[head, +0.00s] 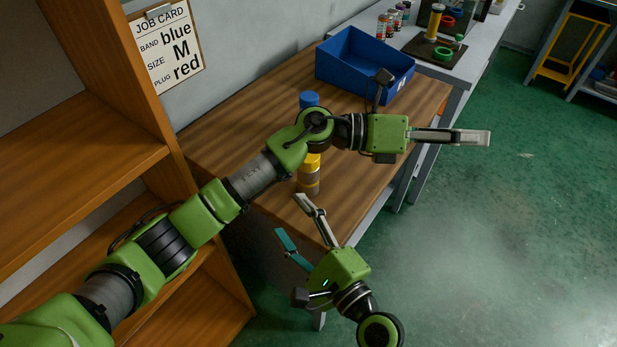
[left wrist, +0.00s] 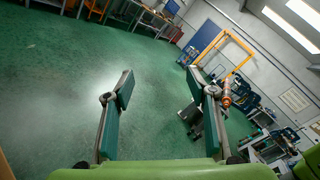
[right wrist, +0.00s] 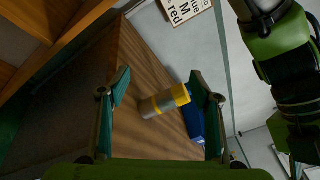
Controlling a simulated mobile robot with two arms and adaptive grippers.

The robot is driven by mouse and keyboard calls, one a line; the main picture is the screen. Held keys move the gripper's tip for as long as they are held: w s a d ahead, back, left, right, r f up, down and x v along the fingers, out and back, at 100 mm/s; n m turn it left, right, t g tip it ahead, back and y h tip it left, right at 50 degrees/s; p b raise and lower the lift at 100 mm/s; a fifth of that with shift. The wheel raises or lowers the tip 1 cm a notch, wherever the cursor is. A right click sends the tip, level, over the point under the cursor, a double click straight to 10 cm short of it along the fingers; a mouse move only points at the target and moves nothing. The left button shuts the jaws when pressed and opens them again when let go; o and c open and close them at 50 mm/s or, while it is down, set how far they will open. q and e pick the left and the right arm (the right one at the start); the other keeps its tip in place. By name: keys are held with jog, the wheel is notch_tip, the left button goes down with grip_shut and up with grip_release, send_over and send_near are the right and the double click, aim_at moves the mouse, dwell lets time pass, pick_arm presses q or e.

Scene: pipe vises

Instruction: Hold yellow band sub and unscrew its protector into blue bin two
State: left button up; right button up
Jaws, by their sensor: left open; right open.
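The yellow band sub (head: 309,180) stands upright on the wooden bench, partly behind my left arm, with a yellow cap and grey body. In the right wrist view the sub (right wrist: 160,104) shows between the fingers, its yellow end near the right finger. My right gripper (head: 292,219) is open and empty, in front of and below the sub in the head view. My left gripper (head: 478,138) is open and empty, stretched out past the bench's right edge; its wrist view (left wrist: 160,85) shows only floor between the fingers. A blue bin (head: 350,70) stands at the bench's back; its label is unreadable.
A blue-capped item (head: 309,99) stands behind the sub, partly hidden by my left arm. A wooden shelf (head: 90,135) stands at left, with a job card (head: 168,48) beside it. A grey table (head: 470,68) holds bottles and parts. Green floor is clear at right.

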jog(key=w+m+t, duration=0.1)
jog(key=m, duration=0.2)
pick_arm(q)
jog(key=w+a+f+m+g+y, duration=0.1)
jog(key=w+a+f+m+y, duration=0.4)
jog(key=a+f+y, duration=0.45)
jog(key=w+a+y, duration=0.2)
jog(key=a, duration=0.3)
jog(key=w+a+t+y, duration=0.1)
jog(key=w+a+y, duration=0.1)
jog(key=a, duration=0.4)
jog(key=w+a+r+y, duration=0.1)
jog(key=w+a+y, duration=0.1)
jog(key=a+y, duration=0.2)
jog(key=shift+w+a+r+m, duration=0.1)
jog(key=shift+a+m, duration=0.3)
jog(key=shift+a, duration=0.4)
jog(key=shift+a+r, duration=0.1)
jog(key=shift+a, duration=0.05)
pick_arm(e)
jog(key=m+t+h, duration=0.2)
jog(key=m+h, duration=0.5)
jog(key=m, duration=0.6)
send_near(310, 171)
jog(key=w, duration=0.4)
jog(key=w+a, duration=0.1)
jog(key=w, duration=0.3)
jog(key=w+a, duration=0.1)
jog(key=w, duration=0.3)
jog(key=shift+w+f, duration=0.1)
